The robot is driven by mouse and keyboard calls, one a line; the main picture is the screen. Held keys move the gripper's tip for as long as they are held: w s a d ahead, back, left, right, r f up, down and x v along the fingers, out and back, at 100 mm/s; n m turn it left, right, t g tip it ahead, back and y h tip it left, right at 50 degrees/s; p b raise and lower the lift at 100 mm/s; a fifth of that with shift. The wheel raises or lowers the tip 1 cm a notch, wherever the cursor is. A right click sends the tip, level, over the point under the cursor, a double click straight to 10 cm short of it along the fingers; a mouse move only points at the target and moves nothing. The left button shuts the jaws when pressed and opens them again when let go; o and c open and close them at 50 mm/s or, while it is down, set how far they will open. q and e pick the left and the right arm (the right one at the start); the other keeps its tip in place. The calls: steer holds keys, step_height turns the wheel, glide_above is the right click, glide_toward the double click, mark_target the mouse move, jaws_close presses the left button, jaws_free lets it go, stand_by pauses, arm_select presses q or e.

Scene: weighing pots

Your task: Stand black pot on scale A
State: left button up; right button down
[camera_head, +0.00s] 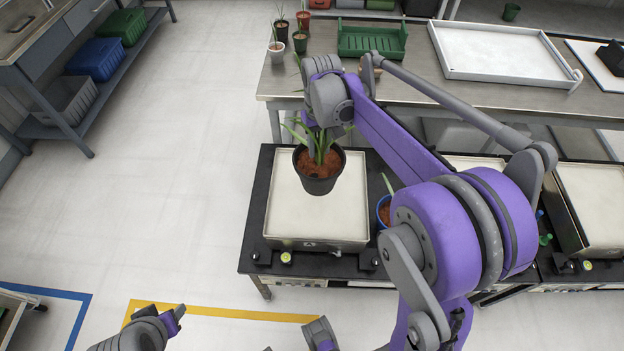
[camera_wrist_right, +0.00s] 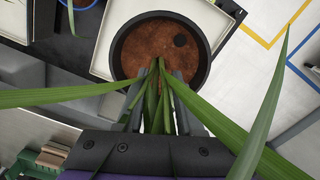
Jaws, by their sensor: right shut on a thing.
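The black pot (camera_head: 319,184), with reddish soil and long green leaves, is upright over the pale pan of scale A (camera_head: 285,215). I cannot tell surely whether its base touches the pan. My right gripper (camera_head: 318,140) is above the pot, its fingers closed around the base of the leaves. In the right wrist view the gripper (camera_wrist_right: 158,85) is shut on the plant, with the pot (camera_wrist_right: 203,55) beyond the fingertips and the pan (camera_wrist_right: 103,62) behind it.
A blue pot (camera_head: 383,209) stands just right of scale A, partly behind my arm. Another scale (camera_head: 598,205) is farther right. The back table holds small potted plants (camera_head: 277,50), a green crate (camera_head: 371,41) and a white tray (camera_head: 495,52).

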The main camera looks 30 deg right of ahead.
mark_target(319, 160)
step_height(319, 160, down, 5)
steer(key=shift+s+f, duration=0.1)
steer(key=shift+s, duration=0.05)
steer(key=shift+f+b, duration=0.35)
steer(key=shift+f, duration=2.05)
steer(key=c, duration=0.5)
jaws_free()
steer(key=shift+c, duration=0.2)
